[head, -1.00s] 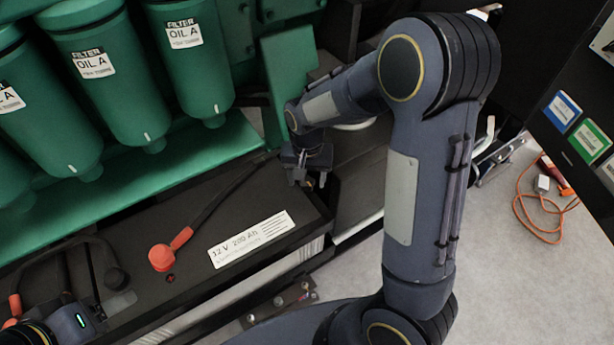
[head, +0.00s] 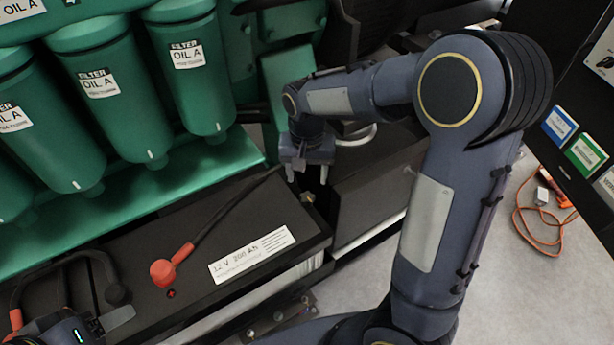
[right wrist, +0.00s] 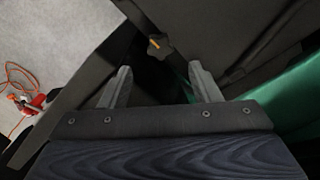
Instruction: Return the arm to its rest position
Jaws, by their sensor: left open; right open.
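My right arm (head: 425,220) fills the right half of the head view. It rises from the bottom, bends at a high elbow and reaches left. Its right gripper (head: 307,175) points down above the far right part of the black battery box (head: 205,290). In the right wrist view the two fingers of the right gripper (right wrist: 160,85) stand apart with nothing between them. My left gripper (head: 110,320) shows only partly at the bottom left of the head view, beside the battery's black cable; its fingers are partly cut off.
Green oil filters (head: 190,75) stand along a green engine frame at the left. A red terminal cap (head: 163,272) and cable lie on the battery. An orange cord (head: 540,235) lies on the grey floor at right. A dark panel with coloured labels (head: 585,155) stands at far right.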

